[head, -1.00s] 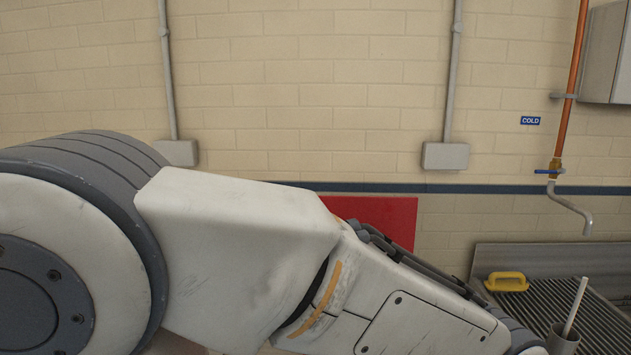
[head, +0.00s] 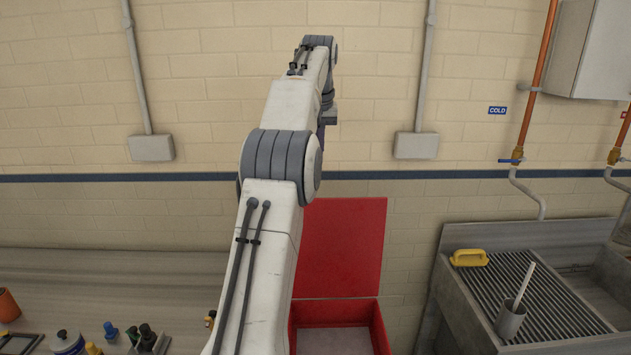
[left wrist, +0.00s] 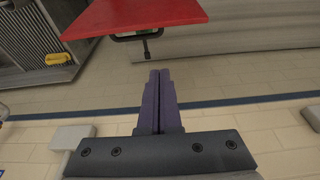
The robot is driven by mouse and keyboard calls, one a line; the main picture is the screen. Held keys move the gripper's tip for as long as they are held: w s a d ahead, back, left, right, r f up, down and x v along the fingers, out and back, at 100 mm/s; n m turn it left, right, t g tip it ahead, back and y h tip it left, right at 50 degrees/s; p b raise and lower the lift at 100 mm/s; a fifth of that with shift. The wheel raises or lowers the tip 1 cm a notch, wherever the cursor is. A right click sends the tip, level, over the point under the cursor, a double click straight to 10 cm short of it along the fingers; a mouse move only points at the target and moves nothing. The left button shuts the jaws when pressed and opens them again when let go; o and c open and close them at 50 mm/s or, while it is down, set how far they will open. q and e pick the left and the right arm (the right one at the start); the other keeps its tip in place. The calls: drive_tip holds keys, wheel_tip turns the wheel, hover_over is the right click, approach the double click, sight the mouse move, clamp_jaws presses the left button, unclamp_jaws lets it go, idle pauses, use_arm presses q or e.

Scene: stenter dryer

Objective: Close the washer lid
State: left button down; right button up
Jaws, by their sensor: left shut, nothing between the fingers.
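The red washer (head: 381,332) stands against the wall at the lower middle of the head view. Its red lid (head: 345,245) is open and stands up behind the box opening. My left arm rises in front of the lid and hides its left part. In the left wrist view the picture is upside down, and the red lid (left wrist: 135,14) shows at the top with a dark handle or bracket at its edge. My left gripper (left wrist: 159,74) is shut and empty, apart from the lid. My right gripper is not in view.
A bench (head: 90,275) at left carries several bottles. Pipes and boxes are on the wall.

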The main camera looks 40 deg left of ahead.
use_arm(q)
drive_tip(key=b+x, duration=0.1)
drive_tip(key=x, duration=0.2)
drive_tip(key=s+x, duration=0.1)
drive_tip(key=x, duration=0.1)
drive_tip(key=s+b+x, duration=0.1)
drive_tip(key=x, duration=0.2)
drive_tip(key=shift+d+f+b, duration=0.2)
drive_tip(key=shift+f+b, duration=0.15)
drive_tip(key=shift+f, duration=0.25)
drive_tip(key=shift+s+d, duration=0.4)
drive_tip(key=shift+s, duration=0.05)
